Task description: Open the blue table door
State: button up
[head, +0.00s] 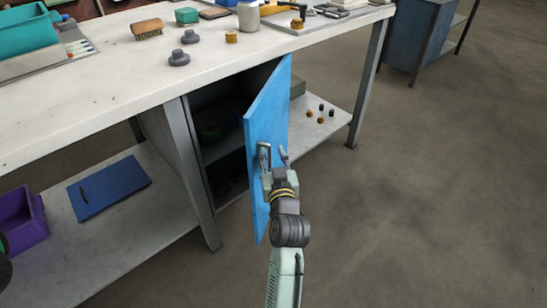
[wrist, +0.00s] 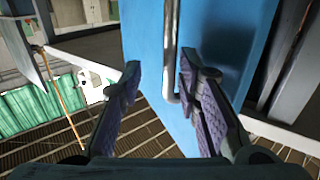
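The blue table door (head: 267,125) stands swung out from the cabinet under the white workbench, and the dark inside shows to its left. A metal bar handle (head: 262,160) is on the door's outer face. My gripper (head: 275,162) is at the handle. In the wrist view the blue door (wrist: 147,40) fills the middle, with the handle (wrist: 170,60) running down it. My gripper (wrist: 160,82) has its fingers spread apart there. The handle's lower end lies between them, closer to the right finger. I cannot tell whether that finger touches it.
The workbench top (head: 90,105) holds a brush (head: 147,28), grey knobs and small jars. Its lower shelf holds a blue folder (head: 109,188) and a purple bin (head: 22,218). A table leg (head: 368,80) stands right of the door. The floor (head: 430,190) at right is clear.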

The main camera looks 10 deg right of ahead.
notch_tip(320, 180, up, 9)
jog(key=shift+w+r, duration=0.15)
jog(key=shift+d, duration=0.1)
jog(key=f+g, duration=0.1)
jog(key=f, duration=0.1)
jog(key=f+g, duration=0.1)
jog(key=f, duration=0.2)
jog(key=a+f+y, duration=0.1)
jog(key=f, duration=0.1)
jog(key=shift+s+f+g, duration=0.2)
jog(key=shift+g, duration=0.2)
jog(key=shift+s+r, duration=0.15)
jog(key=shift+s, duration=0.05)
jog(key=s+d+f, duration=0.1)
jog(key=s+d, duration=0.4)
jog(key=s, duration=0.6)
jog(key=shift+s, duration=0.15)
jog(key=shift+c, duration=0.2)
